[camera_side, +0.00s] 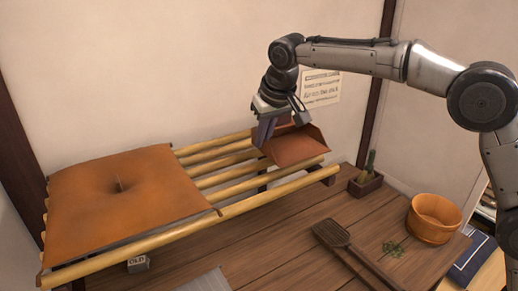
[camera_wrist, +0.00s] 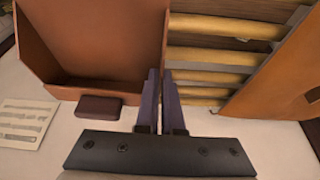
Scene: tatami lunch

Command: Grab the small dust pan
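The small dust pan (camera_side: 297,148) is a reddish-brown scoop at the right end of the bamboo rack. I cannot tell whether it rests on the slats or sits just above them. My gripper (camera_side: 265,132) points down at the pan's left side. In the wrist view the pan (camera_wrist: 95,45) fills the upper left, with a short dark brown block (camera_wrist: 99,107) at its back. My gripper's two purple-grey fingers (camera_wrist: 161,78) are close together, one on each side of the pan's thin side wall, and appear shut on it.
The bamboo rack (camera_side: 265,190) holds an orange-brown cushion (camera_side: 120,200) on its left. On the wooden table (camera_side: 290,235) are a spatula (camera_side: 335,235), a wooden bowl (camera_side: 434,218), a small planter (camera_side: 366,184) and a grey block (camera_side: 138,264). A paper sheet (camera_side: 321,88) hangs on the wall.

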